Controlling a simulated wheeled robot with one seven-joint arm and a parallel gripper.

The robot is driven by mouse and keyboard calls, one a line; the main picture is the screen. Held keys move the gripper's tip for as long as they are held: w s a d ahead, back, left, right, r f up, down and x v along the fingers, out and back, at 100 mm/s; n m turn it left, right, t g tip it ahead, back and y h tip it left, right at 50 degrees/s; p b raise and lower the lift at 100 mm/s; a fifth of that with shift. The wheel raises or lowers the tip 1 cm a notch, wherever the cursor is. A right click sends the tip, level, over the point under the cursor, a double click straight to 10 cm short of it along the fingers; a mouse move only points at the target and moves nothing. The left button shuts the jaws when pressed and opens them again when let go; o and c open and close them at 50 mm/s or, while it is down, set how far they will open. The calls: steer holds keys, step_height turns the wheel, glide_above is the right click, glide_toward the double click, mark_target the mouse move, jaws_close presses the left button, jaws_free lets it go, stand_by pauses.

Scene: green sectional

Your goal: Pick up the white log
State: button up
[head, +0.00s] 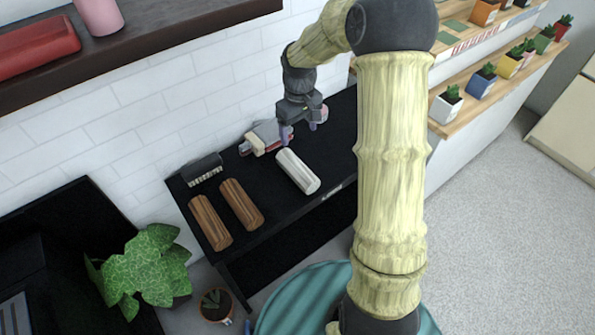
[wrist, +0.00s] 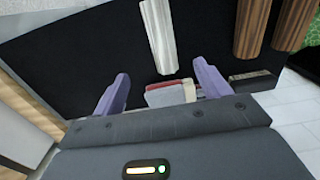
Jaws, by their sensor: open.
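The white log (head: 298,171) lies on the black table (head: 262,208), to the right of two brown logs. In the wrist view the white log (wrist: 157,38) is at the top, ahead of the fingertips and apart from them. My gripper (head: 303,127) hangs over the back part of the table, beyond the far end of the white log. Its purple fingers are spread, with nothing held between them, and they also show in the wrist view (wrist: 163,75).
Two brown logs (head: 210,222) (head: 241,204) lie left of the white log. A dark brush-like object (head: 202,170) and a red and grey item (head: 264,137) lie along the back by the white brick wall. Potted plants stand on shelves at right; a leafy plant (head: 148,268) is at lower left.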

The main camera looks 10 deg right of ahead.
mark_target(298, 164)
step_height(298, 164, down, 12)
steer(key=shift+f+b, duration=0.15)
steer(key=shift+b, duration=0.3)
steer(key=shift+w+a+f, duration=0.1)
steer(key=shift+f, duration=1.2)
steer(key=shift+a+f, duration=0.1)
steer(key=shift+f, duration=1.2)
steer(key=c, duration=1.2)
steer(key=shift+c, duration=0.2)
steer(key=shift+r, duration=0.15)
